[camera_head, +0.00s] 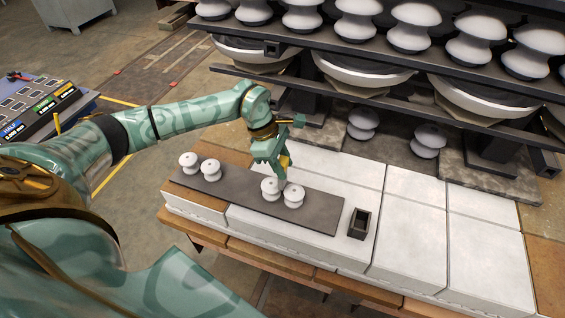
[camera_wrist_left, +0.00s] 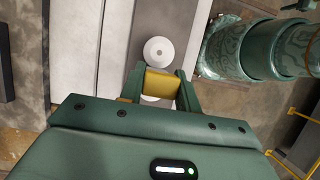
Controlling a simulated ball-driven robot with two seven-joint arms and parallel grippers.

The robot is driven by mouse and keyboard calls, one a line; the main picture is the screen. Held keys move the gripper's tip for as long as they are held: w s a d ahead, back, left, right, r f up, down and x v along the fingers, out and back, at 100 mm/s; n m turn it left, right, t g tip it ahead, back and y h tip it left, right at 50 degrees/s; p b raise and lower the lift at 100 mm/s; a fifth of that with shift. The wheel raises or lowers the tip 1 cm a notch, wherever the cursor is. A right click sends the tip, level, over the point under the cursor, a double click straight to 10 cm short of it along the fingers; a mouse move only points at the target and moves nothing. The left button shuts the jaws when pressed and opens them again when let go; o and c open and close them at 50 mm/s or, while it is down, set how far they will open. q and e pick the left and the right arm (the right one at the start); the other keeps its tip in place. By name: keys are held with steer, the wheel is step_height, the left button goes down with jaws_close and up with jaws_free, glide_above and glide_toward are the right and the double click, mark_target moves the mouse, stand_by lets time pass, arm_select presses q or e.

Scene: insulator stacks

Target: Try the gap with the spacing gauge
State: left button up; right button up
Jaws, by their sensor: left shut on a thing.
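My left gripper (camera_head: 270,158) is shut on the yellow spacing gauge (camera_head: 284,161), which shows as a yellow block (camera_wrist_left: 161,84) between the fingers in the left wrist view. In the head view it is over the right pair of white insulators, a left one (camera_head: 270,189) and a right one (camera_head: 293,196), on a dark strip (camera_head: 240,198). In the wrist view one white insulator (camera_wrist_left: 158,52) shows beyond the gauge and part of another (camera_wrist_left: 150,99) below it. I cannot tell whether the gauge touches either. My right gripper is out of view.
Another pair of insulators (camera_head: 210,171) stands at the strip's left end. A small dark open box (camera_head: 360,223) stands right of the strip on the pale bench top (camera_head: 407,228). Behind, a dark rack (camera_head: 390,92) holds several insulators. The bench's right side is clear.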

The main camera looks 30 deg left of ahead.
arm_select(q)
steer(key=shift+f+b, duration=0.45)
steer(key=shift+f, duration=0.25)
stand_by(0.3)
stand_by(0.7)
steer(key=shift+r+p, duration=3.2)
steer(key=shift+r, duration=1.4)
steer(key=shift+f, duration=0.1)
